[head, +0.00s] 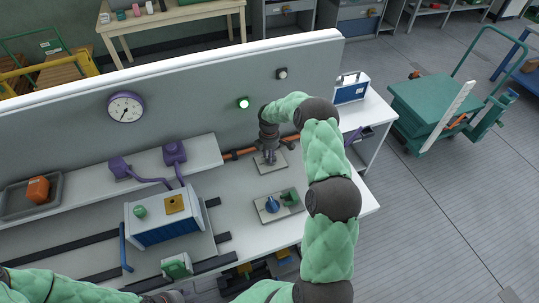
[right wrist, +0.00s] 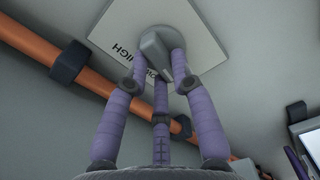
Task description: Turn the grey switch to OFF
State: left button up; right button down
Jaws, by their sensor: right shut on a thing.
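The grey switch (right wrist: 158,48) is a grey knob on a white plate (right wrist: 205,52) in the right wrist view. The word HIGH shows on the plate; other lettering is partly hidden behind the fingers. My right gripper (right wrist: 160,72) is shut on the grey knob, with purple fingers around it. In the head view my right gripper (head: 268,157) reaches down to the plate (head: 281,164) at the back of the bench and mostly hides the knob. My left gripper (head: 165,297) is only partly visible at the bottom edge, and its fingers cannot be made out.
A plate with a blue knob (head: 272,205) lies in front of the switch. An orange pipe (right wrist: 95,86) runs along behind it. A green lamp (head: 243,103) is lit on the panel; another lamp (head: 282,73) looks pale. A blue-white box (head: 165,218) stands left.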

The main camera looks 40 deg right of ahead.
jog(key=shift+n, duration=1)
jog(key=c, duration=1)
grip_release()
jog(key=shift+c, duration=0.2)
jog(key=shift+r, duration=0.1)
notch_tip(320, 180, up, 12)
